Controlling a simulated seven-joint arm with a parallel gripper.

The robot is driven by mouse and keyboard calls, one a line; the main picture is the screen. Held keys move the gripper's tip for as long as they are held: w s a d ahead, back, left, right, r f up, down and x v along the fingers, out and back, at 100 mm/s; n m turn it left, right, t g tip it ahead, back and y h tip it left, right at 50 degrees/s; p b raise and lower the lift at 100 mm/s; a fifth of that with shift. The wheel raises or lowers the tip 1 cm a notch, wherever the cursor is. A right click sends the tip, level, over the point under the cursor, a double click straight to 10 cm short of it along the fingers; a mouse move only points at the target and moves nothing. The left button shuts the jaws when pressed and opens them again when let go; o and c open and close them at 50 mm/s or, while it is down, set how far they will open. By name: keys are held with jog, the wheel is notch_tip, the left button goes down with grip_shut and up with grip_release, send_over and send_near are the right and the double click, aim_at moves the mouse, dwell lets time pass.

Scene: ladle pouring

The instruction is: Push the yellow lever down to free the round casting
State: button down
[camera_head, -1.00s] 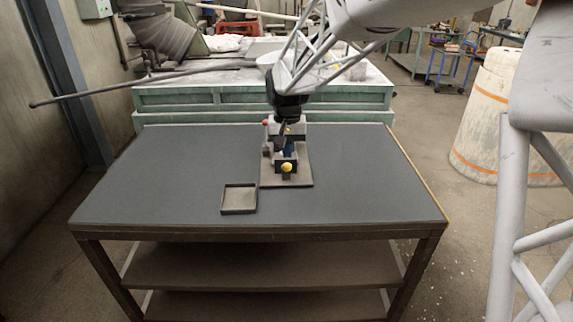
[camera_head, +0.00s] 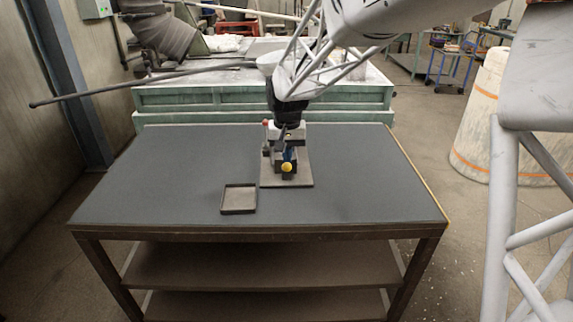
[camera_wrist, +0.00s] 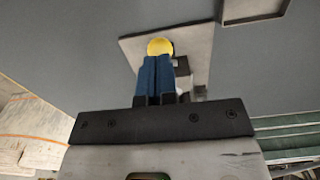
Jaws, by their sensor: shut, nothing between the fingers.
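The yellow lever's round knob (camera_head: 286,167) shows at the front of a small dark fixture (camera_head: 275,160) on a flat base plate (camera_head: 300,182). My gripper (camera_head: 288,157) is shut and empty, pointing down, its blue fingers just behind or above the knob. In the wrist view the yellow knob (camera_wrist: 159,45) sits right at the tips of the shut blue fingers (camera_wrist: 156,62); I cannot tell whether they touch. The rest of the lever is hidden. I cannot make out the round casting; the gripper covers much of the fixture.
An empty shallow square tray (camera_head: 239,199) lies left of the base plate. A small red knob (camera_head: 265,122) stands at the fixture's left rear. The dark tabletop (camera_head: 350,190) is otherwise clear. A green-sided bench (camera_head: 200,98) stands behind the table.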

aim_at(287, 167)
jog(key=shift+f, duration=0.4)
jog(key=shift+s+f, duration=0.25)
jog(key=shift+f, duration=0.3)
jog(key=shift+s+f, duration=0.2)
jog(key=shift+f, duration=0.3)
dwell(0.7)
jog(key=shift+s+f, duration=0.1)
jog(key=shift+f, duration=0.65)
jog(key=shift+r, duration=0.2)
dwell(0.6)
jog(key=shift+r, duration=2.35)
jog(key=shift+r, duration=0.1)
jog(key=shift+r, duration=2.85)
